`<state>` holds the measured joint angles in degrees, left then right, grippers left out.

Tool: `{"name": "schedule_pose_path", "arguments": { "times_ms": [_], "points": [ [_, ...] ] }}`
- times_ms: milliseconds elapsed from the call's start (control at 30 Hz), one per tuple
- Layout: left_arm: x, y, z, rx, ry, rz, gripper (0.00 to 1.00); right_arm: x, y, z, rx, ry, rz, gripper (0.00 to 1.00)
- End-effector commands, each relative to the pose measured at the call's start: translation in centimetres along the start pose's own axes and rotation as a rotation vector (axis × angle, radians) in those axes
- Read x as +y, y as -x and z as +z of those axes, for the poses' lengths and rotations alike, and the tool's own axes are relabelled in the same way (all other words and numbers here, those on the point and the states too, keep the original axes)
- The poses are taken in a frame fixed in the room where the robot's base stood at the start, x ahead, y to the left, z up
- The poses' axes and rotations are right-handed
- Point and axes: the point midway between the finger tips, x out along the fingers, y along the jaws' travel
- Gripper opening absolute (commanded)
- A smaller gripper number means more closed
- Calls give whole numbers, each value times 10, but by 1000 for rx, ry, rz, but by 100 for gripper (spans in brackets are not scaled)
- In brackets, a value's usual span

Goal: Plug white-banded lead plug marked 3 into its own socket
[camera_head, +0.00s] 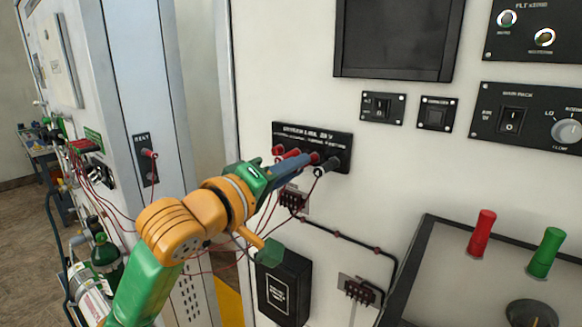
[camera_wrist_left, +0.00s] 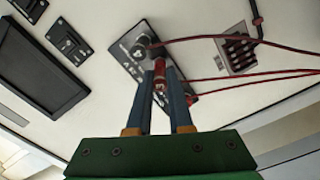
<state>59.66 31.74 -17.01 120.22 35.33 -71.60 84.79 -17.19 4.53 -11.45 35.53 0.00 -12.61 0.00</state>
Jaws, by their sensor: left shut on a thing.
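My left gripper (camera_head: 308,163) reaches to the black socket plate (camera_head: 343,141) on the white panel. In the left wrist view its blue-grey fingers (camera_wrist_left: 161,78) are shut on a red lead plug (camera_wrist_left: 160,68) with a pale band low on its body. The plug points at the plate (camera_wrist_left: 125,57); whether its tip is inside a socket is hidden. No number mark can be read. A dark plug (camera_wrist_left: 141,45) stands in the plate beside it. Red plugs (camera_head: 292,152) stand to the left of the fingers in the head view. My right gripper is not in view.
Thin red leads hang from the plate to a terminal block (camera_head: 294,199). A black box (camera_head: 284,287) is below. A console with a red post (camera_head: 482,232) and a green post (camera_head: 547,252) stands at right. Another cabinet with a socket plate (camera_head: 146,160) is at left.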

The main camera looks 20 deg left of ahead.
Motion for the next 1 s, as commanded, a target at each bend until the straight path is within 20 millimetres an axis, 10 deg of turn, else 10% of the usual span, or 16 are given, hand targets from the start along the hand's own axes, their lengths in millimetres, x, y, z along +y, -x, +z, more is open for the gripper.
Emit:
{"name": "schedule_pose_path", "arguments": {
  "times_ms": [667, 700, 800, 1000],
  "points": [
    [1, -8, -1, 3, -2, 2, 0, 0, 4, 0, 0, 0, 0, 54],
    [1, -8, -1, 3, -2, 2, 27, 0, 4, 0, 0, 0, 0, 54],
    [1, -8, -1, 3, -2, 2, 54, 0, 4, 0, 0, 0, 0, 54],
    [0, -8, 0, 3, -2, 1, 54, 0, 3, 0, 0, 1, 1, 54]
  ]
}}
